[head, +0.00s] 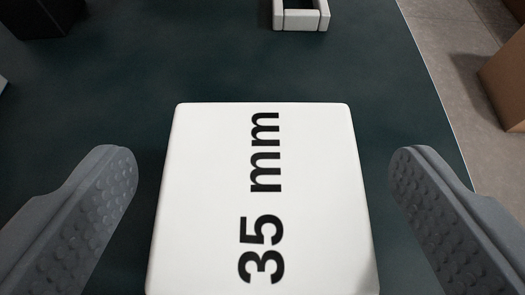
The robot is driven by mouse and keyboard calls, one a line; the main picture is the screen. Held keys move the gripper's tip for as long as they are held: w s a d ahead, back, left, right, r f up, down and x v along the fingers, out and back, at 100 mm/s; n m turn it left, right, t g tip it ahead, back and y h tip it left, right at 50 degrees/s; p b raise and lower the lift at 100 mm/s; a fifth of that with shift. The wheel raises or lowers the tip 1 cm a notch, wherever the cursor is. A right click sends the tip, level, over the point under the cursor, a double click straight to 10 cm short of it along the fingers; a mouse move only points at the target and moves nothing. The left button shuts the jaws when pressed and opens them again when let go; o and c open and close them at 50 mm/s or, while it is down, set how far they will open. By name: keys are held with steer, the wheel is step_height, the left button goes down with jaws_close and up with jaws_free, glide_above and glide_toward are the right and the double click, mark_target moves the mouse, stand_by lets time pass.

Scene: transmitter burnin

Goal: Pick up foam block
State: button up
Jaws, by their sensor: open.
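A white block marked "35 mm" (215,200) fills the lower middle of the head view. I take it to be the foam block; its lower edge runs to the bottom of the picture. My gripper (262,180) is open, with one grey studded finger at the left of the block and one at its right. A dark gap shows between each finger and the block, so neither seems to touch it. How high the fingers are relative to the block is hard to tell.
The block is over a dark green table top (240,65). A small pale U-shaped piece (301,20) is at the top edge. A black object (45,15) is at the upper left. Past the table's right edge are a floor and a brown box (508,80).

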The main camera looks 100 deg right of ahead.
mark_target(266, 233)
steer(key=shift+c, duration=0.4)
steer(key=c, duration=1)
steer(key=shift+r, duration=0.2)
steer(key=shift+r+p, duration=0.7)
steer(key=shift+r, duration=1)
steer(key=s+a, duration=0.2)
steer(key=s, duration=0.3)
steer(key=s+a+p, duration=0.1)
steer(key=s, duration=0.4)
steer(key=s+a+r+p, duration=0.1)
steer(key=s+a, duration=0.1)
steer(key=s, duration=0.3)
steer(key=shift+a+r, duration=0.1)
steer(key=shift+a, duration=0.25)
